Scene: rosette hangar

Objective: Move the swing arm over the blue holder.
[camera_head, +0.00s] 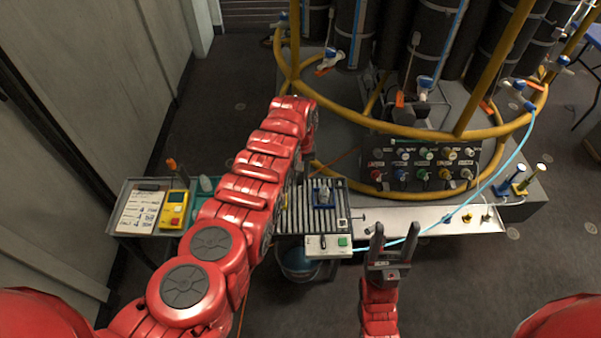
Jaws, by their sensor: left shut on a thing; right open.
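A small blue holder (322,194) stands on a grey ribbed platform (297,222) in the middle of the view. My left gripper (302,170) is just above and left of it, mostly hidden behind my red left arm. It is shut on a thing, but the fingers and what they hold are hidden. I cannot clearly make out the swing arm.
A yellow ring frame (330,188) with dark cylinders stands behind, with a valve panel (424,163). A white control box (328,246) is on the platform's front. A light blue hose (495,180) crosses the right side. A tray at left holds a clipboard (140,208) and yellow meter (174,208).

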